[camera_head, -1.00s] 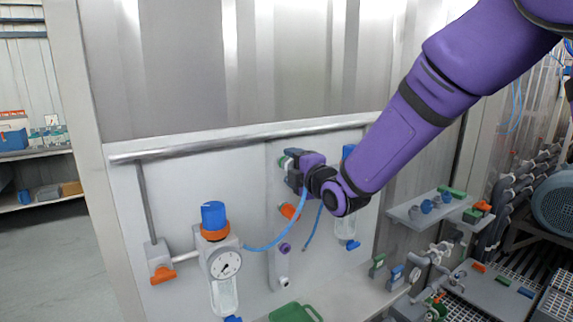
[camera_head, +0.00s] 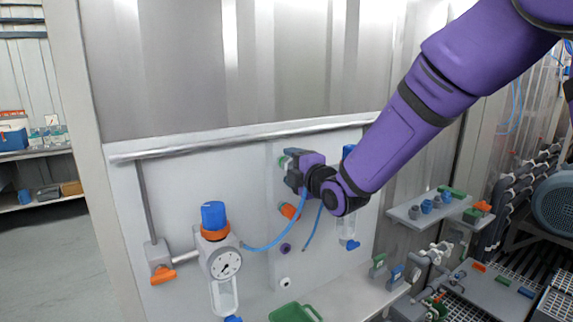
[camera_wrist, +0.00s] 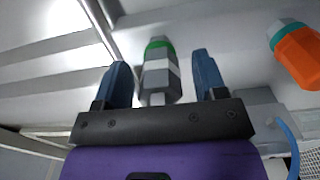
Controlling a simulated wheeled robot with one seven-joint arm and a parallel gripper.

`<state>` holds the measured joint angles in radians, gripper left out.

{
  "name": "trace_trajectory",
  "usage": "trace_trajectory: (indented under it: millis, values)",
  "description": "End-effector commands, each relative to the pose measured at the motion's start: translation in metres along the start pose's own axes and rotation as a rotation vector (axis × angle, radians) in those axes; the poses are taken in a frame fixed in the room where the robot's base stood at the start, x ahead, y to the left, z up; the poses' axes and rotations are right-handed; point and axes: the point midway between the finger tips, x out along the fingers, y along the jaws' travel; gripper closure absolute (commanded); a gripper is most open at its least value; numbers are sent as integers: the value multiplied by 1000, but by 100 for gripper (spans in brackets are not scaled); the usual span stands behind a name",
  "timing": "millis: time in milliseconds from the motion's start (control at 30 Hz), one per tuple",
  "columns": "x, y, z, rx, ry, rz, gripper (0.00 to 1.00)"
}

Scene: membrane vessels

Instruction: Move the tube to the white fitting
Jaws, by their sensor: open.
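My gripper (camera_head: 291,168) is open close to the wall panel. In the wrist view its two blue-grey fingers (camera_wrist: 158,62) stand either side of a grey fitting with a green ring (camera_wrist: 160,72). The green ring (camera_head: 282,162) also shows in the head view. A blue tube (camera_head: 268,246) runs from the gauge unit at left and curves up below my gripper; its upper end is hidden. Part of a blue tube (camera_wrist: 289,143) shows at lower right in the wrist view. The white fitting (camera_head: 285,282) is lowest in the column, below an orange fitting (camera_head: 288,210) and a purple fitting (camera_head: 285,248).
The orange fitting with a teal ring (camera_wrist: 297,55) is right of my fingers in the wrist view. A gauge unit with a blue cap (camera_head: 213,215) stands left. A rail (camera_head: 230,138) crosses above. A green container (camera_head: 292,312) sits at the bottom. A small shelf (camera_head: 415,214) is right.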

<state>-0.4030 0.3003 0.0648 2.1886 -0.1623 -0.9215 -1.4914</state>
Motion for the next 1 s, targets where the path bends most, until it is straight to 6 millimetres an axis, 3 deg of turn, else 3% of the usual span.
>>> trace_trajectory:
  millis: [133, 400, 433, 1000]
  values:
    - [0, 0, 0, 0, 0, 0, 35]
    - [0, 0, 0, 0, 0, 0, 97]
    - [0, 0, 0, 0, 0, 0, 100]
    - [-14, 0, 0, 0, 0, -1, 100]
